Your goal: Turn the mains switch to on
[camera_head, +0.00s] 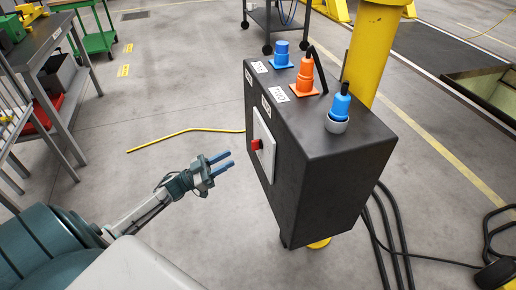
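The mains switch (256,144) is a small red knob on a pale plate (265,150) on the left face of a dark grey cabinet (330,165). My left gripper (224,159) is in front of that face, a little to the left of the red knob and apart from it. Its two blue fingers are spread with a gap between them, and nothing is held. The exact position of the knob is too small to tell. My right gripper is not in view.
Blue and orange plugs (305,77) stand on top of the cabinet. A yellow post (372,50) rises behind it. Black cables (390,235) hang at its right. A workbench (50,50) stands at the far left. A yellow cable (185,131) lies on open floor.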

